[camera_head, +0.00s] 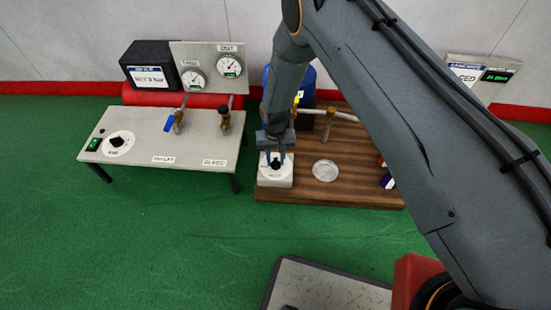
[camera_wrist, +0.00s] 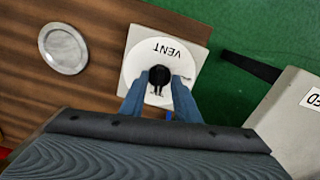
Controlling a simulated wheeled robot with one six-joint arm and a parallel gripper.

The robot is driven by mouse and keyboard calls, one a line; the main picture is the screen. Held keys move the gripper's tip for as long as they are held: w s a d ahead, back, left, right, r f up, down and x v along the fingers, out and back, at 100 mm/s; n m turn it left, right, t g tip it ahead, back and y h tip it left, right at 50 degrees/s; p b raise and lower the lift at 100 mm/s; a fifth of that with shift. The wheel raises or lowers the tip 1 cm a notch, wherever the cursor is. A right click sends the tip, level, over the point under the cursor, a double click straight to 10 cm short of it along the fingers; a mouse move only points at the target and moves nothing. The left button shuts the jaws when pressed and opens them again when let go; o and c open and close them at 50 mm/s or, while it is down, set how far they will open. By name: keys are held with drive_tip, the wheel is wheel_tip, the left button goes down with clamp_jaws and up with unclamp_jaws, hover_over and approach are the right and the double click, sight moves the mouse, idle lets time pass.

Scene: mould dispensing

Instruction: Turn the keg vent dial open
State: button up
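The keg vent dial is a white disc with a black knob, marked VENT, on a pale square block at the wooden board's front left corner. Its black knob (camera_wrist: 159,75) shows in the wrist view, and the pale block (camera_head: 275,181) shows in the head view. My gripper (camera_head: 275,160) points down over the dial. In the wrist view, my gripper (camera_wrist: 159,82) has one blue-grey finger on each side of the knob. A narrow gap seems to show beside the knob, so the fingers look open around it. Contact is hard to judge.
A clear round dish (camera_head: 325,170) sits on the wooden board (camera_head: 330,195), right of the dial. A grey bench (camera_head: 190,135) with another dial, valves and gauges stands to the left. Blue keg-like vessel (camera_head: 306,82) stands behind my arm.

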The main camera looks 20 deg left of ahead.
drive_tip(key=shift+r+p, duration=1.2)
drive_tip(key=shift+r, duration=2.7)
wheel_tip(320, 180, up, 13)
hover_over(275, 162)
drive_tip(key=s+d, duration=0.1)
drive_tip(key=s, duration=0.1)
drive_tip(key=s+d+r+n, duration=0.1)
drive_tip(key=s+d+r, duration=0.15)
drive_tip(key=r, duration=0.35)
drive_tip(key=s+d+r, duration=0.1)
drive_tip(key=s+r, duration=0.2)
drive_tip(key=r, duration=0.3)
drive_tip(key=s+d+r+n, duration=0.1)
drive_tip(key=s+d+r, duration=0.5)
drive_tip(key=s, duration=0.2)
drive_tip(key=s+d+r, duration=0.6)
drive_tip(key=s, duration=0.3)
drive_tip(key=d+r+m+p, duration=0.3)
drive_tip(key=d+r+p, duration=0.7)
drive_tip(key=r+p, duration=0.3)
drive_tip(key=d+r+m+p, duration=0.3)
drive_tip(key=d+r+p, duration=0.8)
drive_tip(key=r+p, duration=0.3)
drive_tip(key=p, duration=0.2)
drive_tip(key=shift+s+d+m+p, duration=0.15)
drive_tip(key=shift+d+m+p, duration=0.15)
drive_tip(key=shift+m, duration=0.1)
